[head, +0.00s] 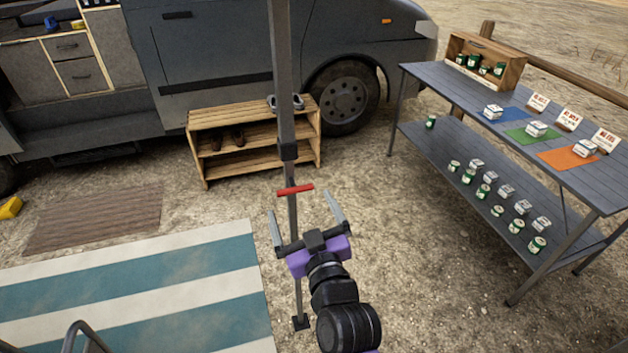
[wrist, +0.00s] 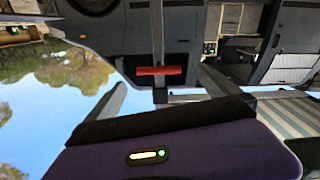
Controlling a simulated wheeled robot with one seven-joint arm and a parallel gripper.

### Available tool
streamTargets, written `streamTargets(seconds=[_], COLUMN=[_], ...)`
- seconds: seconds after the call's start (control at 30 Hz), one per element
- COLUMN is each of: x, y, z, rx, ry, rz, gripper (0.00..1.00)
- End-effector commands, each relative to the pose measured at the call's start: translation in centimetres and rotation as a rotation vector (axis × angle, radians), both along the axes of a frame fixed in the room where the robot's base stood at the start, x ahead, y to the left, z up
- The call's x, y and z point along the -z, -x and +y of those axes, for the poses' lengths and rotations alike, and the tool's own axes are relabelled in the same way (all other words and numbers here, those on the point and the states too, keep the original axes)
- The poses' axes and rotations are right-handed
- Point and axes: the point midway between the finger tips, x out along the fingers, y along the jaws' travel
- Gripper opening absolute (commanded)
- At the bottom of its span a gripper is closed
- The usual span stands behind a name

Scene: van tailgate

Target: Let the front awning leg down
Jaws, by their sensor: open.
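The awning leg (head: 282,75) is a grey upright post in the middle of the head view. A dark collar (head: 288,151) sits partway down it, with a red crossbar handle (head: 296,189) below. A thinner lower section (head: 298,285) ends in a small dark foot (head: 300,322); I cannot tell whether it touches the ground. My gripper (head: 300,203) is open, its two fingers pointing toward the leg near the red handle. In the wrist view the red handle (wrist: 160,71) shows between and just beyond the fingertips (wrist: 162,82). The fingers look empty.
A wooden shoe rack (head: 252,118) stands behind the leg, by the van (head: 215,50). A striped mat (head: 130,290) lies left. A metal table (head: 460,90) with cans and boxes stands right. Gravel between leg and table is clear.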

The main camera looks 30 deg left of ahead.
Motion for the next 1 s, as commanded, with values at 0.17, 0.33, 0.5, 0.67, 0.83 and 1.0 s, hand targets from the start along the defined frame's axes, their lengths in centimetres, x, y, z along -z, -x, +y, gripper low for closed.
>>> streamTargets(seconds=[0.17,0.33,0.5,0.67,0.83,1.0], x=[-0.1,-0.2,-0.1,-0.1,0.0,0.0], y=[-1.1,-2.8,-4.1,-4.9,-5.1,-5.1], z=[1.1,3.0,4.6,5.5,5.7,5.7], rx=[0.002,0.003,0.003,0.004,0.004,0.004], ry=[0.004,0.004,0.003,0.002,0.003,0.003], rz=[-0.007,-0.007,-0.006,-0.007,-0.006,-0.006], gripper=[1.0,1.0,1.0,1.0,1.0,1.0])
